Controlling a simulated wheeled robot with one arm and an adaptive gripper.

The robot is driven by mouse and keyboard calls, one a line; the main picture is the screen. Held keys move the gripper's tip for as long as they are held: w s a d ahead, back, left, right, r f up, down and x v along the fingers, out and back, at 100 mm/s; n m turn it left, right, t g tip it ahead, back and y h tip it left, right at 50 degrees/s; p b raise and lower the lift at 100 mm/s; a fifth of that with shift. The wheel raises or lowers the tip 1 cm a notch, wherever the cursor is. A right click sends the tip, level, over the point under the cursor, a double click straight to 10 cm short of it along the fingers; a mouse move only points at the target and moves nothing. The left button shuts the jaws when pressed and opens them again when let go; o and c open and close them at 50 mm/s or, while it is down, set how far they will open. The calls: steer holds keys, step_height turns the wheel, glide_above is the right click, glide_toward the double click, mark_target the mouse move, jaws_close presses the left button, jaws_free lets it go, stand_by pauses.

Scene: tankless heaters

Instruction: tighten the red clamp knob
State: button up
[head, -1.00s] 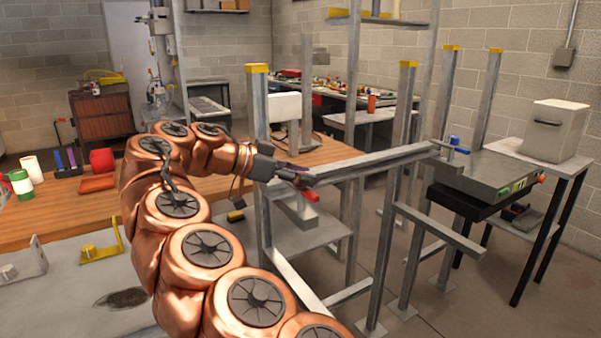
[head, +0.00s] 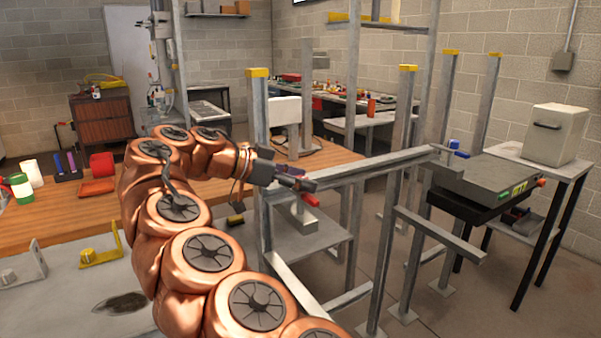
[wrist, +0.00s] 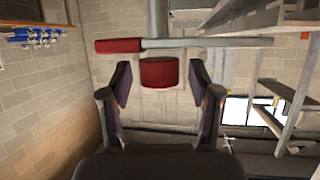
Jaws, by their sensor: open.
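In the wrist view the red clamp knob (wrist: 158,73) is a short red cylinder, centred between the fingertips of my gripper (wrist: 160,70). The fingers are open on either side, with a visible gap to the knob. A grey bar with a red grip (wrist: 118,45) runs across just beyond it. In the head view my gripper (head: 302,184) is at the left end of the metal frame's rail (head: 375,166). A red part of the clamp (head: 310,200) shows just below the fingers; the rest of the clamp is partly hidden.
Upright posts with yellow caps (head: 409,68) stand around the rail. A blue-handled clamp (head: 454,146) is at its right end. A wooden table (head: 60,212) is behind my arm, and a grey box (head: 555,134) stands on a side table at the right.

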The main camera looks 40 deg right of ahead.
steer(key=shift+r, duration=2.4)
steer(key=shift+a+r, duration=0.1)
steer(key=shift+r, duration=0.9)
steer(key=shift+r, duration=0.3)
steer(key=shift+s+r, duration=0.1)
steer(key=shift+r, duration=1.05)
steer(key=shift+r, duration=0.15)
